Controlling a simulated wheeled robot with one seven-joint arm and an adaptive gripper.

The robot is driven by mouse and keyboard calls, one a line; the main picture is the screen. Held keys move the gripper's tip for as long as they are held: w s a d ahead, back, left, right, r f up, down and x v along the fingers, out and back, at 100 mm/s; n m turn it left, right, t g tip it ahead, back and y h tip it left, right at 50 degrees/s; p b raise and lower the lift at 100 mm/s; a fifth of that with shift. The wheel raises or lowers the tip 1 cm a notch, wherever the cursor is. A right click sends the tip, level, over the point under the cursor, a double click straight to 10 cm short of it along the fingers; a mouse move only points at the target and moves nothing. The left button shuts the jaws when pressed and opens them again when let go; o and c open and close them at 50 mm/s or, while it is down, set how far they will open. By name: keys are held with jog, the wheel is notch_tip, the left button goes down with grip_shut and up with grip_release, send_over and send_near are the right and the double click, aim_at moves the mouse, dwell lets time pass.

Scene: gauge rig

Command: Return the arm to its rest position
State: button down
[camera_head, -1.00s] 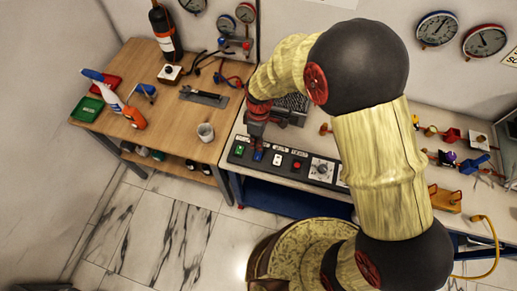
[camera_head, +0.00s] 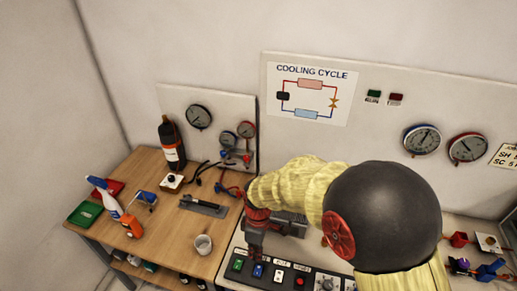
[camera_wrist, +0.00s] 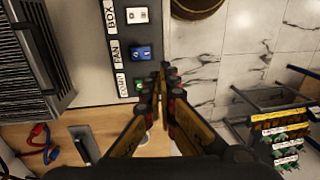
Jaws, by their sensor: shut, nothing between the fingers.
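My arm (camera_head: 385,215) reaches from the lower right over the bench, bent at a large black joint. It ends in my gripper (camera_head: 255,253), which points down above the control panel (camera_head: 321,273), near the green switch (camera_head: 238,264) and the blue switch (camera_head: 258,270). In the wrist view, my gripper's fingers (camera_wrist: 165,75) are together and empty. The blue switch (camera_wrist: 141,53) and green switch (camera_wrist: 138,85) are just left of the fingertips there. Whether the fingers touch the panel cannot be told.
Gauges (camera_head: 421,139) hang on the back wall. A finned unit (camera_wrist: 25,65) stands close to my gripper.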

jog(key=s+d+r+m+t+b, duration=0.3)
jog(key=s+d+r+m+b, duration=0.2)
jog(key=d, duration=0.5)
jog(key=s+d+r+m+t+b, duration=0.4)
jog(key=s+d+r+m, duration=0.4)
jog(key=d+r+m, duration=0.2)
jog(key=shift+d+b+v, duration=0.2)
jog(key=shift+b+v, duration=0.5)
jog(key=shift+v, duration=0.3)
dwell(0.9)
